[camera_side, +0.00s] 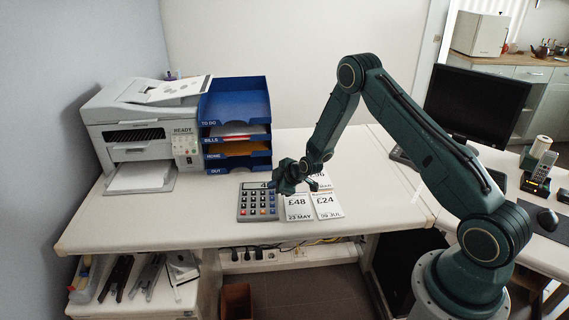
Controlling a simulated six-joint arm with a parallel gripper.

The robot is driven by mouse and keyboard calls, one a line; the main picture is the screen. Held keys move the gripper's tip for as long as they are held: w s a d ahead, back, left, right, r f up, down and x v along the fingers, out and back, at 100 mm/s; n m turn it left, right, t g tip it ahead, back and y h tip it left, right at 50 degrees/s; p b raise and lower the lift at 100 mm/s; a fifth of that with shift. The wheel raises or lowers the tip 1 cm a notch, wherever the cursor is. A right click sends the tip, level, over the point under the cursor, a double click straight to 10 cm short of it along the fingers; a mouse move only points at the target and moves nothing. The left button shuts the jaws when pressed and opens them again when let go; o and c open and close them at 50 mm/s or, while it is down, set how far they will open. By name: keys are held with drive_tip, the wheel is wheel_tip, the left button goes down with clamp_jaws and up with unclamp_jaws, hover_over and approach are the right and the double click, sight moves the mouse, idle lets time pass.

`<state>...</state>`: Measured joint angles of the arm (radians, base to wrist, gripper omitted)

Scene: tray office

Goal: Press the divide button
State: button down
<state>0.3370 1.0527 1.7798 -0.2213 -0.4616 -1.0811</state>
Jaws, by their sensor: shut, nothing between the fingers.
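A grey calculator (257,203) with several small keys lies flat on the white desk, left of the price cards. Its display shows at its far edge, with what looks like a 4. The divide key is too small to pick out. My gripper (277,185) is shut and empty. It appears over the calculator's far right corner and hides part of the display's right side. I cannot tell its exact height above the keys.
Cards marked £48 (298,206) and £24 (326,204) lie right of the calculator, with another partly hidden behind my gripper. A blue letter tray (236,105) and a printer (141,125) stand behind and left. The desk's front left (150,222) is clear.

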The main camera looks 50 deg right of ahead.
sight(275, 195)
drive_tip(key=shift+f, duration=0.85)
idle(1.5)
drive_tip(key=shift+r, duration=0.85)
drive_tip(key=shift+r, duration=0.1)
drive_tip(key=shift+r, duration=2.4)
